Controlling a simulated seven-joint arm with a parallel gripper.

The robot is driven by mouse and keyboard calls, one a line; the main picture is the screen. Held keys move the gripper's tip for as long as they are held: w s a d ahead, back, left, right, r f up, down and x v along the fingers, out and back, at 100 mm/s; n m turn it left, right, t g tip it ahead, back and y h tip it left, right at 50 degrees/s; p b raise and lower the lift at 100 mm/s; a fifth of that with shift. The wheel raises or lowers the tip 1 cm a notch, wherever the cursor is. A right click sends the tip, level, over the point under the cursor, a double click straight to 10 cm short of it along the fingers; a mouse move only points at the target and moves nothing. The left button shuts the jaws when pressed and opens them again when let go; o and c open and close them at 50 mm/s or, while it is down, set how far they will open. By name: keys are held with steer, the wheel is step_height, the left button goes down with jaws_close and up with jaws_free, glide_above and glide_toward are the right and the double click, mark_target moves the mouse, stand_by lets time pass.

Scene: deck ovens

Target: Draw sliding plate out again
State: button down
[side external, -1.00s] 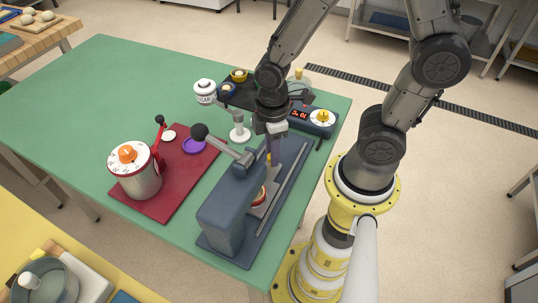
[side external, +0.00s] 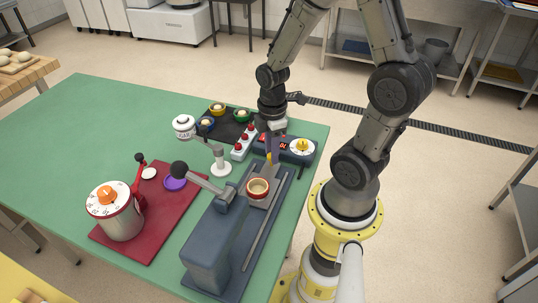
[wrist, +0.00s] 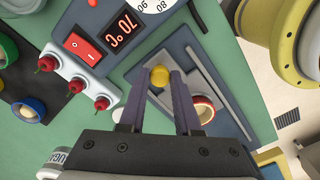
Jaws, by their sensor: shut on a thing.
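The grey sliding plate (side external: 265,200) lies on the blue-grey base of the press (side external: 207,238). It is drawn out from under the press head toward the dial box. A red-rimmed cup (side external: 258,188) with a pale inside stands on the plate, and it also shows in the wrist view (wrist: 204,106). My gripper (side external: 269,157) is at the plate's outer end. In the wrist view its purple fingers (wrist: 160,82) are closed around the plate's yellow knob (wrist: 159,76). The press lever (side external: 205,183) with its black ball sticks out to the left.
A box with red digits (side external: 284,146) and a dial stands just beyond the plate's end. A white rack with red knobs (side external: 242,142) and a dark tray with small bowls (side external: 222,127) are beside it. A red board (side external: 150,215) with a canister lies left of the press.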

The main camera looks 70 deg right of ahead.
steer(key=shift+w+d, duration=0.15)
steer(key=shift+d, duration=0.15)
steer(key=c, duration=0.8)
jaws_free()
steer(key=shift+c, duration=0.2)
steer(key=shift+o, duration=1.1)
steer(key=shift+a, duration=0.1)
steer(key=shift+r, duration=0.15)
step_height(320, 180, up, 14)
steer(key=shift+f, duration=0.2)
